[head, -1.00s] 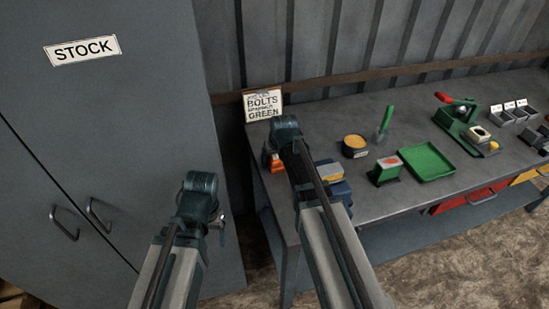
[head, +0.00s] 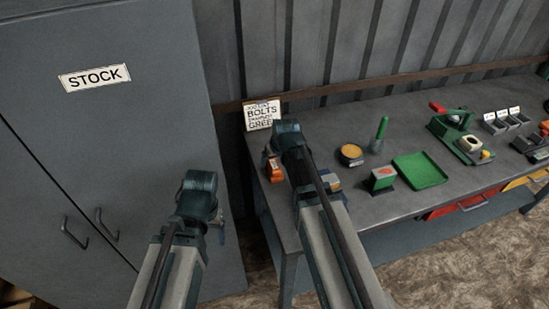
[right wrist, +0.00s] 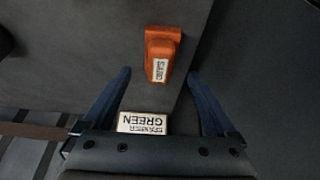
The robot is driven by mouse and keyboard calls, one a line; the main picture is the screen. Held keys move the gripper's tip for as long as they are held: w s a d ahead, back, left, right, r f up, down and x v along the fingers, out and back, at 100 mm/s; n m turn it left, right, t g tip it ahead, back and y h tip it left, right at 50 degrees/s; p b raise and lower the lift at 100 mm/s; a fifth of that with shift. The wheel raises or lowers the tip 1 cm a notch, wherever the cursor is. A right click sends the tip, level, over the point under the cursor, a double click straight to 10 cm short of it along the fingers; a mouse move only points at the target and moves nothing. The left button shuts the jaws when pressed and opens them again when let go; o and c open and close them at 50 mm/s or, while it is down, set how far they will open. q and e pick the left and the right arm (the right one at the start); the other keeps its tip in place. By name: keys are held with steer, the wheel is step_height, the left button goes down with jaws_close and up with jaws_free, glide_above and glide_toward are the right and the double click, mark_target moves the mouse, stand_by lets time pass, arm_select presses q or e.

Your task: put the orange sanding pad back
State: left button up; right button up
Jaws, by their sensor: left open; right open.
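The orange sanding pad (right wrist: 161,50) stands on the grey bench near its left end, with a white label reading "SAND" on it. In the head view the orange pad (head: 275,170) shows just left of my right arm, partly hidden. My right gripper (right wrist: 158,73) is open and empty, its two blue fingers apart with the pad ahead between and just past their tips. In the head view my right wrist hides its fingers. My left gripper (head: 220,232) is in front of the grey cabinet, away from the bench, with its fingers mostly hidden.
A yellow-topped tin (head: 351,154), green-handled tool (head: 380,133), green block (head: 382,180), green tray (head: 420,170) and green machine (head: 460,133) stand rightward. The STOCK cabinet (head: 100,150) is at left.

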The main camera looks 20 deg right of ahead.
mark_target(274, 165)
steer(key=p+v, duration=0.4)
steer(key=v, duration=0.2)
stand_by(0.3)
steer(key=b+x, duration=1.1)
steer(key=x, duration=0.1)
steer(key=shift+f, duration=0.1)
